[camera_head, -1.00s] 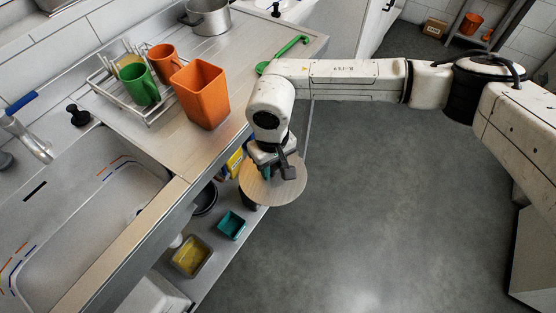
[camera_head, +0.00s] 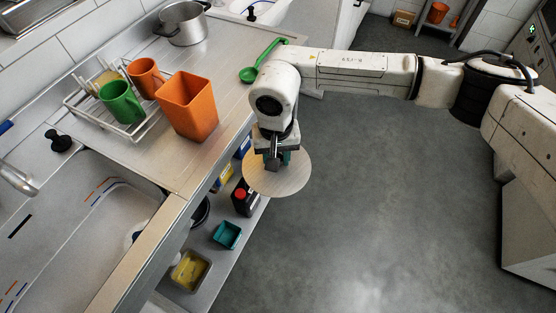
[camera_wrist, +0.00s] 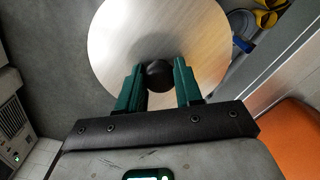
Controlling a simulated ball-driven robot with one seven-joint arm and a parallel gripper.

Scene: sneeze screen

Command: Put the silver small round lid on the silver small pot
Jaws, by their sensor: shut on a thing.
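The round silver lid (camera_head: 297,178) hangs level below my gripper (camera_head: 276,160), out over the floor beside the counter's front edge. In the wrist view my gripper (camera_wrist: 159,85) has its two green fingers shut on the black knob of the lid (camera_wrist: 160,32). The silver pot (camera_head: 184,27) stands upright on the counter at the far back left, near the wall. The lid is well apart from the pot, nearer to the camera and lower in the picture.
The counter (camera_head: 215,60) holds a green ladle (camera_head: 262,62), an orange container (camera_head: 189,106) and a dish rack (camera_head: 90,108) with green and orange mugs. A sink (camera_head: 80,220) lies at lower left. Bins and a bottle stand on a shelf below. The floor (camera_head: 400,200) is clear.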

